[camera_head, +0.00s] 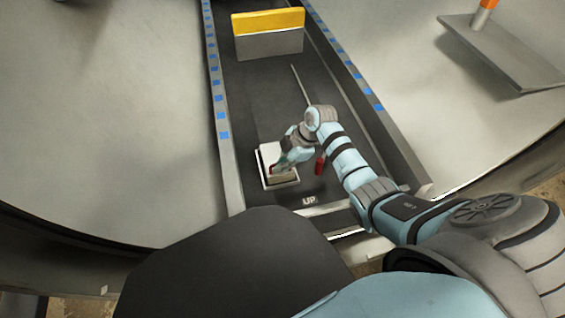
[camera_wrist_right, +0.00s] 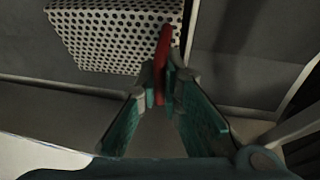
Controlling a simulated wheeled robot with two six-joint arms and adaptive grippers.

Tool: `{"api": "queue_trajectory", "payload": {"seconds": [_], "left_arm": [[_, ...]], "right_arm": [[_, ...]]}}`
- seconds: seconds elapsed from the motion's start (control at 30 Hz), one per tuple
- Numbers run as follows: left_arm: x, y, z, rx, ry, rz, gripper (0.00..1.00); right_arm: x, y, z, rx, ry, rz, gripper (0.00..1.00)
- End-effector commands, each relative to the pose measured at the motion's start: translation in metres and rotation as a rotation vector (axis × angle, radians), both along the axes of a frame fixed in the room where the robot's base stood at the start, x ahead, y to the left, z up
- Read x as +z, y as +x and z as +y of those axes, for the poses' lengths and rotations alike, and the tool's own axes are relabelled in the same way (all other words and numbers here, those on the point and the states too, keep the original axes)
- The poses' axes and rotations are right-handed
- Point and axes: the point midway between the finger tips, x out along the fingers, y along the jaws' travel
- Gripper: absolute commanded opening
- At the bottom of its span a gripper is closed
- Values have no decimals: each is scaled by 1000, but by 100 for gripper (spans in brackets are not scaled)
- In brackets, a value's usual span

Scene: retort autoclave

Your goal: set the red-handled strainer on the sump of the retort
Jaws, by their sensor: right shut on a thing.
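The strainer (camera_wrist_right: 115,38) is a pale box with perforated walls and a red handle (camera_wrist_right: 160,66). My right gripper (camera_wrist_right: 160,88) is shut on the red handle, with the strainer just beyond the fingertips. In the head view, my right gripper (camera_head: 284,160) reaches down onto the strainer (camera_head: 284,177) near the front of the dark channel floor. A white-edged square (camera_head: 264,158) shows around or under the strainer and may be the sump; I cannot tell whether the strainer touches it. My left gripper is not in view.
A red grip (camera_head: 320,164) lies right of the strainer, and a thin rod (camera_head: 301,86) lies farther up the channel. A grey block with a yellow top (camera_head: 268,32) stands across the back. Side rails with blue marks (camera_head: 222,115) flank the channel. An "UP" label (camera_head: 309,200) is in front.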

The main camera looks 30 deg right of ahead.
Motion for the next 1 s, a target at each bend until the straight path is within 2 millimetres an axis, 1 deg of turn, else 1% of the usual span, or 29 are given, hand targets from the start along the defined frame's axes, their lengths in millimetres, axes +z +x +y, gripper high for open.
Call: {"api": "queue_trajectory", "payload": {"seconds": [0.73,0.77,0.8,0.87,0.9,1.0], "left_arm": [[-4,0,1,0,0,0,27],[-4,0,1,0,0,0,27],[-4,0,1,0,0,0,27],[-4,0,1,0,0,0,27],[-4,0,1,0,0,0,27],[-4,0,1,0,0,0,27]], "right_arm": [[-7,1,0,1,1,-1,0],[-7,0,0,1,1,-1,12],[-7,0,0,1,1,-1,18],[-7,0,0,1,1,-1,28],[-7,0,0,1,1,-1,30],[-7,0,0,0,0,-1,30]]}}
